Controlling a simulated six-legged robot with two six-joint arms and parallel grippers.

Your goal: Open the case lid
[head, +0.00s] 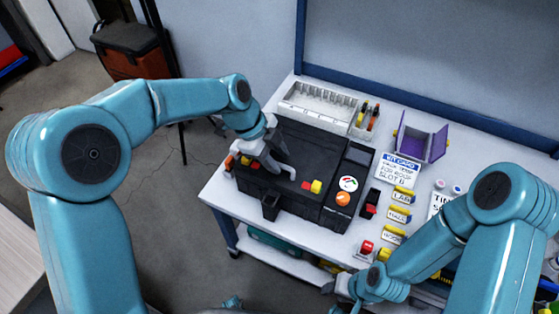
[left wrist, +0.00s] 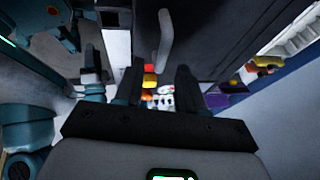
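The black case (head: 300,148) stands on the white table with its lid down. A light grey bar, seemingly its handle, shows on the dark surface in the left wrist view (left wrist: 164,38). Red-yellow pieces (head: 312,187) and orange pieces (head: 240,161) sit at either end of its front part. My left gripper (head: 280,165) is over the case's front left part. In the left wrist view its two dark fingers (left wrist: 158,85) are apart with nothing clearly between them; contact cannot be told. My right gripper (head: 345,288) is low by the table's front edge, its fingers unclear.
A grey divided tray (head: 318,118) stands behind the case. An open purple box (head: 420,143), a kit card (head: 398,168) and yellow-marked labels (head: 401,195) are right of it. A panel with a gauge (head: 348,183) adjoins the case. A wall closes the back.

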